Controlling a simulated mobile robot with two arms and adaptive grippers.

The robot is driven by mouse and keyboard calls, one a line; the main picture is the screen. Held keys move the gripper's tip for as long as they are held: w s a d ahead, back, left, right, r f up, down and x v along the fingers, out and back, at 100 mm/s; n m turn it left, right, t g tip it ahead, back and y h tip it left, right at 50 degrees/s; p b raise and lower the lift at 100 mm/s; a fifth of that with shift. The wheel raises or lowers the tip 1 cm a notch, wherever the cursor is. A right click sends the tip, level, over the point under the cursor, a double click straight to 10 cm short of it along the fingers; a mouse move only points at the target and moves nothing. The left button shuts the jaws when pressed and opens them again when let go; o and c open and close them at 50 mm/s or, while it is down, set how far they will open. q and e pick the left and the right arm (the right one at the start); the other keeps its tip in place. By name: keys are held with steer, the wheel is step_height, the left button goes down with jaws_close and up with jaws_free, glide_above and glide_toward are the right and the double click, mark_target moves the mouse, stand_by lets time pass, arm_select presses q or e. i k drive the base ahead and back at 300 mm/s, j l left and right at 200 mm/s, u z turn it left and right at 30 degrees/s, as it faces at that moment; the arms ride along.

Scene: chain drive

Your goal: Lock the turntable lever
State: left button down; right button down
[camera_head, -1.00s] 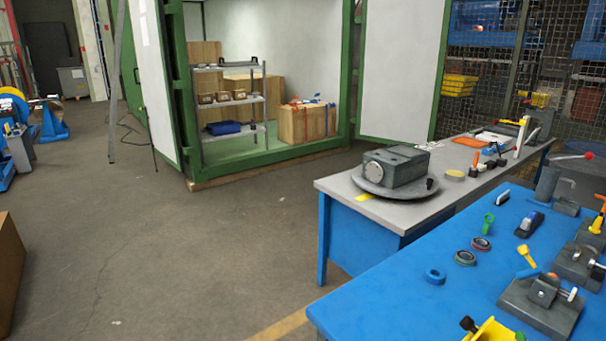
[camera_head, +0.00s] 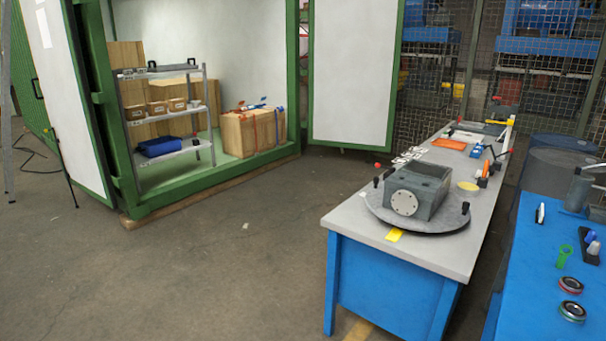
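The round grey turntable (camera_head: 447,216) lies on the near end of a grey-topped workbench (camera_head: 351,223). A dark grey box-shaped housing (camera_head: 428,185) with a pale round flange (camera_head: 404,203) sits on it. A small lever with a red knob (camera_head: 377,165) stands at the turntable's far left edge. Black knobs show at the left (camera_head: 376,182) and right (camera_head: 465,207) edges. I cannot tell which of these is the lock lever or how it is set. Neither gripper is in view.
A blue bench (camera_head: 540,290) with small tools and tape rolls (camera_head: 571,285) stands at the right. A green-framed container (camera_head: 215,182) with a shelf (camera_head: 165,153) is at the back left. The floor (camera_head: 230,285) left of the workbench is clear.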

mark_target(392, 169)
steer(key=i+j+z, duration=0.3)
steer(key=i+j, duration=0.5)
steer(key=i, duration=0.25)
steer(key=i+j+z, duration=0.35)
steer(key=i+j, duration=0.65)
steer(key=i+j+z, duration=0.15)
steer(key=i+j, duration=0.3)
steer(key=i+j+z, duration=0.15)
steer(key=i+j, duration=0.3)
steer(key=i+j+z, duration=0.15)
steer(key=i+j, duration=0.3)
steer(key=i+j+z, duration=0.15)
steer(key=i+j, duration=0.25)
steer(key=j, duration=0.3)
steer(key=i+j+z, duration=0.15)
steer(key=i, duration=0.35)
steer(key=i+j+z, duration=0.2)
steer(key=i, duration=0.3)
